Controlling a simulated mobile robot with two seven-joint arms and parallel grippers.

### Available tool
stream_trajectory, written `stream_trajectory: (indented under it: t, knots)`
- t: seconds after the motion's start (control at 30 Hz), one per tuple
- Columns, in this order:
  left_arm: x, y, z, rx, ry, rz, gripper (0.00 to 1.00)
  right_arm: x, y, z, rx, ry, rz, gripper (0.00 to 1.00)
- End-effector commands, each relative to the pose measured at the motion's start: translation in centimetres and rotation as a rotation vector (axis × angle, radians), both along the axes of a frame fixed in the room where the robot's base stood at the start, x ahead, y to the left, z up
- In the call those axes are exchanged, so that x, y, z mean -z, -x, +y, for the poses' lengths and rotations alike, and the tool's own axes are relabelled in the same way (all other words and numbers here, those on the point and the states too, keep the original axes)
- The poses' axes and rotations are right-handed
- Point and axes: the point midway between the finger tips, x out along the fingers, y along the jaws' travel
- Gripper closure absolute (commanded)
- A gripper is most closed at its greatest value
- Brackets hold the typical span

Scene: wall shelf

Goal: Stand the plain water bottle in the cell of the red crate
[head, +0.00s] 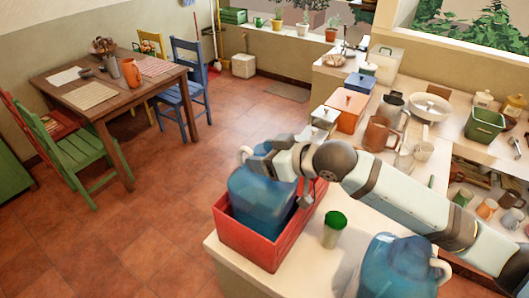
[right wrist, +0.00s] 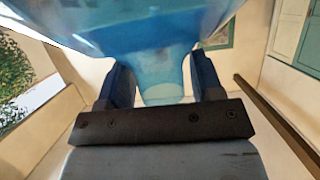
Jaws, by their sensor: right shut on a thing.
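A translucent blue water bottle (head: 262,203) is upright at the red crate (head: 246,246), its lower part hidden behind the crate's near wall. I cannot tell whether its base touches the crate floor. My right gripper (head: 262,163) is shut on the bottle's neck. In the right wrist view the bottle (right wrist: 160,40) fills the top, with its narrow neck between the two fingers (right wrist: 162,88). A second blue bottle (head: 395,268), with a pale handle, stands on the counter at the bottom right. My left gripper is not in view.
A green-lidded jar (head: 334,229) stands on the counter (head: 345,195) close to the crate's right side. My right arm reaches over the counter. An orange box (head: 347,110), brown jug (head: 380,133) and glasses (head: 405,157) stand behind it. Open tiled floor lies left of the crate.

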Motion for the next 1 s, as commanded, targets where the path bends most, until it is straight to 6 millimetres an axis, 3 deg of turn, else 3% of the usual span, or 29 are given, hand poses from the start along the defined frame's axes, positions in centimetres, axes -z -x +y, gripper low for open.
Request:
stream_trajectory:
  t: [1.0]
  knots:
    - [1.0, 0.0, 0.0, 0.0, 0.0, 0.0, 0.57, 2.8, 0.1, 0.1, -0.001, -0.001, 0.003, 0.83]
